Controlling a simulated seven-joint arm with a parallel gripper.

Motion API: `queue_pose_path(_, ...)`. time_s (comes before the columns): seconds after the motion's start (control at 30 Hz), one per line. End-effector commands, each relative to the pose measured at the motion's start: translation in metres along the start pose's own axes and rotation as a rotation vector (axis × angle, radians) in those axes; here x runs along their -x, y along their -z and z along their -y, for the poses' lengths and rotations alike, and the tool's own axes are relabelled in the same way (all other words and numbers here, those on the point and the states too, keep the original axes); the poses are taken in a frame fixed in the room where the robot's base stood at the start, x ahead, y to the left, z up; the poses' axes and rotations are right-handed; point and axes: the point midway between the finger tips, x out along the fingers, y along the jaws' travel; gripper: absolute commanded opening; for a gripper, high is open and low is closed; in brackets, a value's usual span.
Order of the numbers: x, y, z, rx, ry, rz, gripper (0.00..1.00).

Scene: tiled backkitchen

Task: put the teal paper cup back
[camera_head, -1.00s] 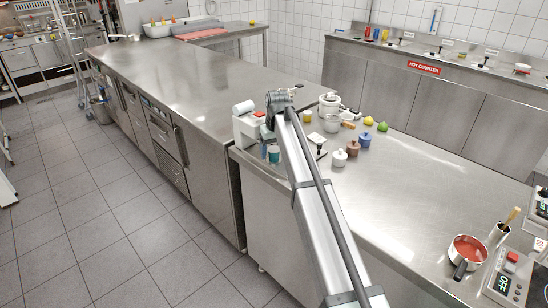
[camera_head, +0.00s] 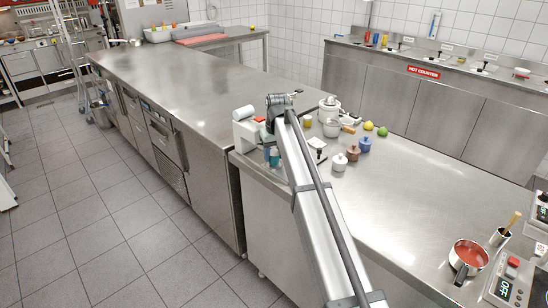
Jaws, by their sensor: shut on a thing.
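A small teal, cup-like thing (camera_head: 274,157) shows at the left end of the near steel counter, just left of my arm. It is small, and I cannot tell whether it stands on the counter or is held. Another teal patch (camera_head: 265,134) shows above it, beside a white box-shaped device; I cannot make out what it is. My arm reaches from the bottom of the view up to a dark joint over this end of the counter. My gripper's fingers cannot be made out; the arm hides the space behind it.
The white device (camera_head: 245,128) stands at the counter's left end. Right of my arm are a lidded pot (camera_head: 329,108), small jars (camera_head: 339,162), and yellow and green fruits (camera_head: 368,125). A red-filled saucepan (camera_head: 468,255) stands at the lower right. The counter between is clear.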

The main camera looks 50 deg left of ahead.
Motion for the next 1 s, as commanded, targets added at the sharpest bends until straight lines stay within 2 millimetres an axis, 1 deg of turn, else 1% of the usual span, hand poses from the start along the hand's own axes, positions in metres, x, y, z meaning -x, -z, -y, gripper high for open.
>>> queue_pose_path(0.3, 0.053, 0.009, 0.0, 0.0, 0.0, -0.002, 0.1)
queue_pose_path(0.4, 0.068, 0.011, 0.0, 0.0, 0.0, -0.001, 0.1)
queue_pose_path(0.53, 0.083, 0.013, -0.001, -0.001, 0.0, -0.001, 0.1)
queue_pose_path(0.63, 0.089, 0.013, -0.01, -0.01, -0.001, 0.0, 0.1)
queue_pose_path(0.67, 0.09, 0.011, -0.015, -0.016, -0.002, 0.001, 0.1)
queue_pose_path(0.77, 0.089, 0.005, -0.038, -0.041, -0.005, 0.005, 0.1)
queue_pose_path(0.87, 0.083, -0.009, -0.069, -0.076, -0.009, 0.013, 0.1)
queue_pose_path(0.9, 0.079, -0.02, -0.081, -0.092, -0.01, 0.016, 0.1)
queue_pose_path(0.93, 0.076, -0.026, -0.091, -0.103, -0.011, 0.019, 0.1)
queue_pose_path(1.0, 0.069, -0.046, -0.11, -0.129, -0.011, 0.026, 0.1)
